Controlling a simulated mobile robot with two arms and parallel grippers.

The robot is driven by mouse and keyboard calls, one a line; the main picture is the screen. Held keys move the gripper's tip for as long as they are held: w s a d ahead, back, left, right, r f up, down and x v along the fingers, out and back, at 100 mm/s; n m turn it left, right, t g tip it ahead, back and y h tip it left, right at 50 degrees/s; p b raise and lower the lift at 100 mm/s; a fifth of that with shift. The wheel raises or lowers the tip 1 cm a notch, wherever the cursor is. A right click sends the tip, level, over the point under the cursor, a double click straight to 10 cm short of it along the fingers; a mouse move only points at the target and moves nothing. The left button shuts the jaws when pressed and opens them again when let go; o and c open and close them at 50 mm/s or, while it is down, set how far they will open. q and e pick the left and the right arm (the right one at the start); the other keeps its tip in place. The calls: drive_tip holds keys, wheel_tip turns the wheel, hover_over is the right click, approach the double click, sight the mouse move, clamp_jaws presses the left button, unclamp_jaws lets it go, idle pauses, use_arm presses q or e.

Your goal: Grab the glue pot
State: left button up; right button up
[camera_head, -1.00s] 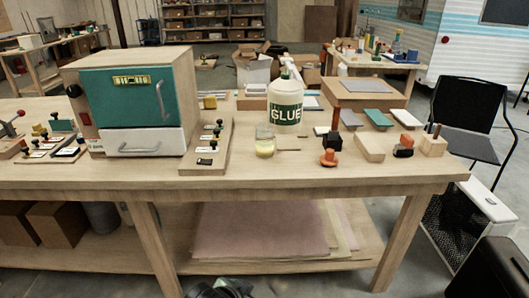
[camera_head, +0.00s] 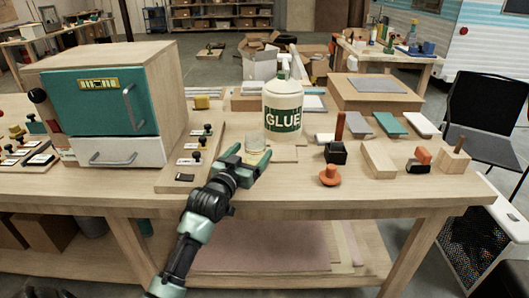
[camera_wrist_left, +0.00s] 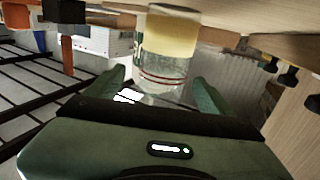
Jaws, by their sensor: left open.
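A small glass jar with pale yellow contents (camera_head: 254,141), which looks like the glue pot, stands on the workbench (camera_head: 300,195) in front of a large white bottle labelled GLUE (camera_head: 283,108). My left gripper (camera_head: 248,160) is open at the front of the jar, fingers pointing at it and spread to either side. In the left wrist view the jar (camera_wrist_left: 168,45) appears upside down, between and just beyond the open fingers (camera_wrist_left: 160,90). I cannot tell whether a finger touches it. Its lower part is partly hidden by the gripper in the head view. My right gripper is not in view.
A teal-fronted cabinet (camera_head: 117,101) and a board with black knobs (camera_head: 190,172) stand left of the gripper. An orange knobbed tool (camera_head: 330,177), a black block (camera_head: 335,153) and wooden blocks (camera_head: 378,160) stand to the right. The bench's front strip is mostly clear.

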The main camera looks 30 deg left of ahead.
sight(259, 135)
use_arm(q)
drive_tip(key=shift+w+a+r, duration=0.1)
drive_tip(key=shift+w+r, duration=0.15)
drive_tip(key=shift+w, duration=0.05)
drive_tip(key=w, duration=0.1)
drive_tip(key=r, duration=0.1)
drive_tip(key=w+p, duration=0.1)
drive_tip(key=shift+w+a+r, duration=0.2)
drive_tip(key=shift+w+a, duration=0.1)
drive_tip(key=shift+w, duration=0.05)
drive_tip(key=w, duration=0.2)
drive_tip(key=shift+w+a, duration=0.3)
drive_tip(key=shift+w, duration=0.5)
clamp_jaws()
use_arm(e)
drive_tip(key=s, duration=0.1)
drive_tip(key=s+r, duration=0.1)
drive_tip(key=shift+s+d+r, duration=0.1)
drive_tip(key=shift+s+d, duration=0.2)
